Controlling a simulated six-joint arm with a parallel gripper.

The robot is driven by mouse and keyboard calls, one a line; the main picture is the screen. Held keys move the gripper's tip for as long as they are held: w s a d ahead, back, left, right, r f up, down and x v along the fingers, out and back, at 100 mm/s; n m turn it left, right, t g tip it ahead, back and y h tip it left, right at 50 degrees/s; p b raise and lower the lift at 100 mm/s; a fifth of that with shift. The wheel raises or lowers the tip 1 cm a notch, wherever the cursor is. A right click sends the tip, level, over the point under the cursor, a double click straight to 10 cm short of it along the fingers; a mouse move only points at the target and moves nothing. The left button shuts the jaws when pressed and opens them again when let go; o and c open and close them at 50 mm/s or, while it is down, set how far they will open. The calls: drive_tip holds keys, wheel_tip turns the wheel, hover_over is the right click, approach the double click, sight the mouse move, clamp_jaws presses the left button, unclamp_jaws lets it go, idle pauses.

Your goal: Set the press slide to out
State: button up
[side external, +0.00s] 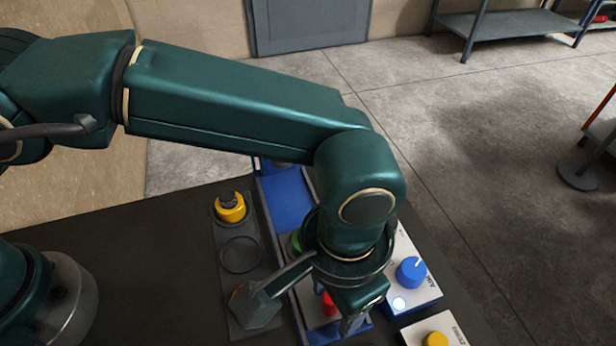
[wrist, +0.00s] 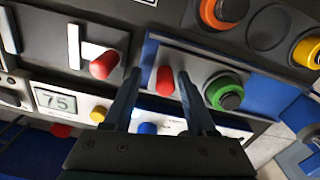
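My gripper (wrist: 158,73) is open, its two dark fingers pointing at a blue-edged panel (wrist: 150,48). A red knob (wrist: 166,82) on that panel shows between the fingers in the wrist view, with a gap to each side; I cannot tell how deep the fingers reach. In the side external view my gripper (side external: 352,322) is low over the panel, and a red part (side external: 328,304) shows just left of it. A second red knob (wrist: 105,65) sits at a white slot left of the fingers. No slide label is readable, so I cannot tell which red knob is the press slide.
A green ringed button (wrist: 224,93) is close right of the fingers. Orange (wrist: 222,10) and yellow (wrist: 309,50) rings lie beyond. A blue dial (side external: 411,271) and yellow knob (side external: 436,339) stand right of my gripper.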

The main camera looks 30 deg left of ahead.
drive_tip(key=shift+r, duration=0.1)
drive_tip(key=shift+r, duration=2.5)
drive_tip(key=w+a+r+n+t+h, duration=0.1)
drive_tip(key=w+a+r+n, duration=0.1)
drive_tip(key=w+a+r, duration=0.3)
drive_tip(key=w+a+r+n+t+h, duration=0.1)
drive_tip(key=w+a+r+n, duration=0.15)
drive_tip(key=a+r, duration=0.4)
drive_tip(key=s+a+r+n+t, duration=0.2)
drive_tip(key=a+r, duration=0.2)
drive_tip(key=a, duration=0.7)
drive_tip(key=s+a+f+t+y, duration=0.1)
drive_tip(key=s+a+f+y, duration=0.1)
drive_tip(key=s+a+f, duration=0.5)
drive_tip(key=shift+s+a+f+t, duration=0.2)
drive_tip(key=shift+s+f+t, duration=0.15)
drive_tip(key=shift+s, duration=0.25)
